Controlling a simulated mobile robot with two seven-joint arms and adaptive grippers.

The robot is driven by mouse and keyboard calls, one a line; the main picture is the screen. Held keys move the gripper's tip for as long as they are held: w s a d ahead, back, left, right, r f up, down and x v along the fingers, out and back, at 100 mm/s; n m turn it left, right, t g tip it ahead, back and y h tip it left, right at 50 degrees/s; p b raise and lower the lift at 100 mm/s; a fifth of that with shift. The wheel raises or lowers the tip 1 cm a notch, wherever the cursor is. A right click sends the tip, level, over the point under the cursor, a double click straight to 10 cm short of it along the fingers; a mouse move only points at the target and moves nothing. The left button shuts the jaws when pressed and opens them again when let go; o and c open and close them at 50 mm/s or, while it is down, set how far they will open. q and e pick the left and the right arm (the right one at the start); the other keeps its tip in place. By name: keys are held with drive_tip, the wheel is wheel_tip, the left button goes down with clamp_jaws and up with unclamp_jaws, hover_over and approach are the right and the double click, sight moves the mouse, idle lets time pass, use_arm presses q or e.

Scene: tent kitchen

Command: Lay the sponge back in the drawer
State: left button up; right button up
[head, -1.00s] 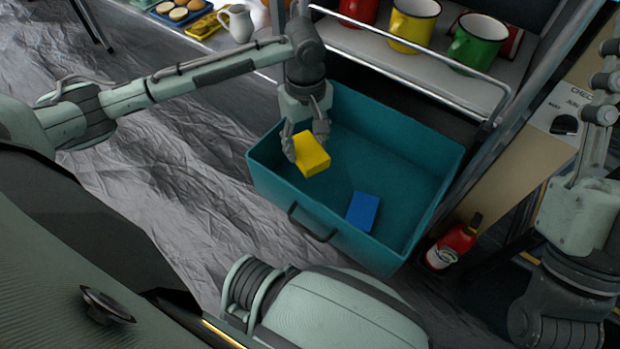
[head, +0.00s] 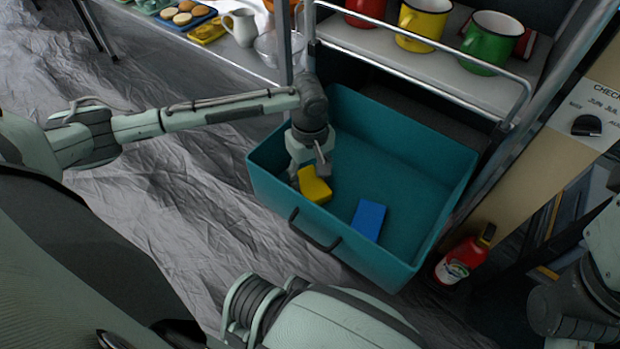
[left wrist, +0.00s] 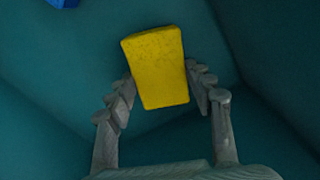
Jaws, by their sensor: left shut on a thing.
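The yellow sponge (head: 314,186) is inside the open teal drawer (head: 420,160), near its left front corner. My left gripper (head: 310,172) reaches down into the drawer and is shut on the sponge. In the left wrist view the sponge (left wrist: 157,68) sits between the two fingers (left wrist: 165,100), tilted slightly. I cannot tell whether its underside touches the drawer floor. My right gripper is not in view; part of my right arm shows at the right edge of the head view.
A blue block (head: 368,219) lies on the drawer floor, right of the sponge. A red bottle (head: 461,260) stands outside the drawer's right front corner. A metal rail (head: 430,62) and a shelf with a yellow mug (head: 420,22) and a green mug (head: 491,42) are behind.

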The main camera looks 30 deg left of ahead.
use_arm(q)
drive_tip(key=o, duration=1.2)
